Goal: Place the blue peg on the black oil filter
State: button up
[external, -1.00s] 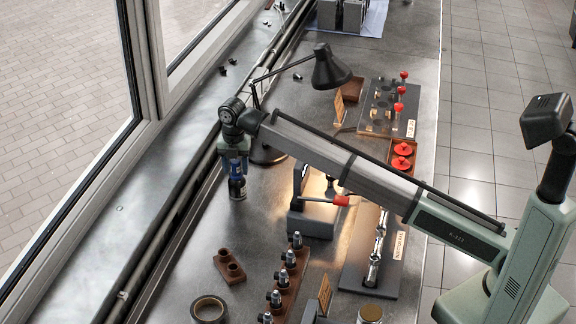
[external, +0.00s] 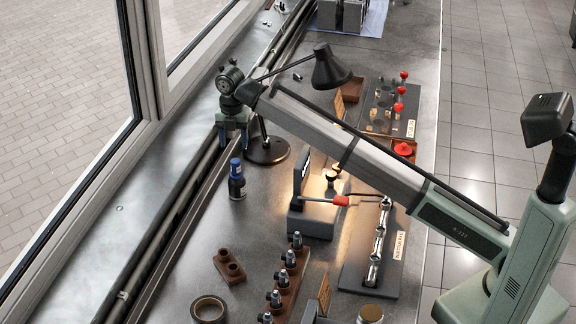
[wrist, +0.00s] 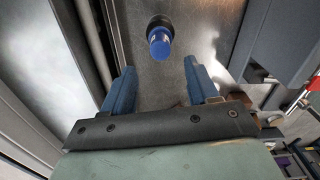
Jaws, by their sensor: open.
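The blue peg (external: 235,168) stands upright on top of the black oil filter (external: 237,189), on the metal bench left of centre in the external view. In the wrist view the blue peg (wrist: 159,43) and the dark rim of the filter (wrist: 160,22) show beyond my fingers. My gripper (external: 233,140) is above and behind the peg in the external view, apart from it. In the wrist view my gripper's blue fingers (wrist: 160,85) are spread, with nothing between them.
A black desk lamp (external: 330,68) has its round base (external: 266,151) close to my gripper. A dark fixture with a red-tipped lever (external: 318,220) stands to the right. A brown block (external: 229,266) and a tape roll (external: 209,309) lie in front. The bench around the filter is clear.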

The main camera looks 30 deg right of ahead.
jog(key=shift+r, duration=1.1)
jog(key=shift+d+r, duration=0.1)
